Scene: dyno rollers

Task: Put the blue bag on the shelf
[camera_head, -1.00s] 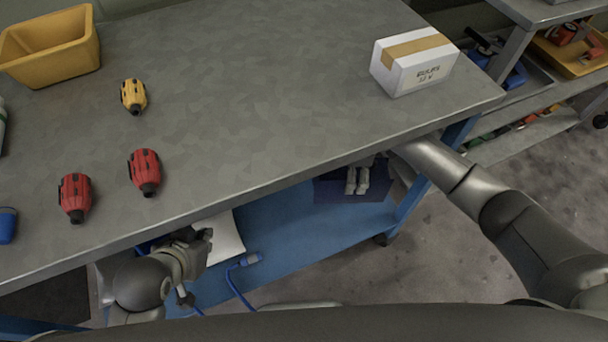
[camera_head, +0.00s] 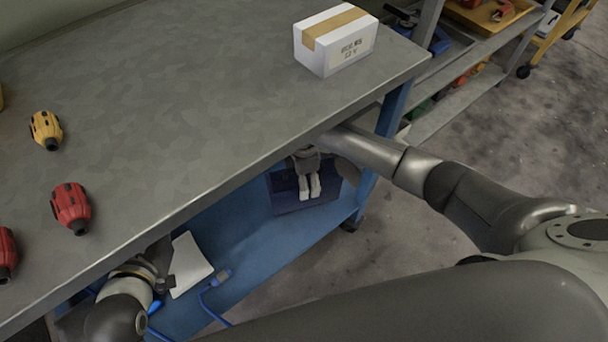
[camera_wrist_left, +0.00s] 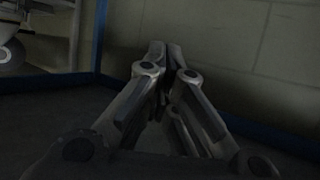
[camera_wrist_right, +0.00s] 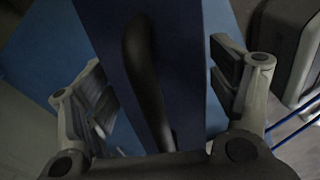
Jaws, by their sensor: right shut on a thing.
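The dark blue bag (camera_head: 289,197) is under the grey workbench, over its blue lower deck. In the right wrist view the bag (camera_wrist_right: 190,70) fills the space between my fingers, with a black handle along it. My right gripper (camera_head: 309,187) is shut on the bag; whether the bag touches the deck is unclear. My left gripper (camera_head: 168,268) is low at the bench's front edge, partly hidden; in the left wrist view its fingers (camera_wrist_left: 172,58) are together and empty. A metal shelf unit (camera_head: 470,95) stands beyond the bench at the right.
The workbench top (camera_head: 190,110) carries a white box (camera_head: 335,42), a yellow tool (camera_head: 46,130) and red tools (camera_head: 70,207). A white sheet-like thing (camera_head: 190,265) and a blue cable (camera_head: 205,303) lie on the lower deck (camera_head: 245,240). Open floor (camera_head: 530,130) lies to the right.

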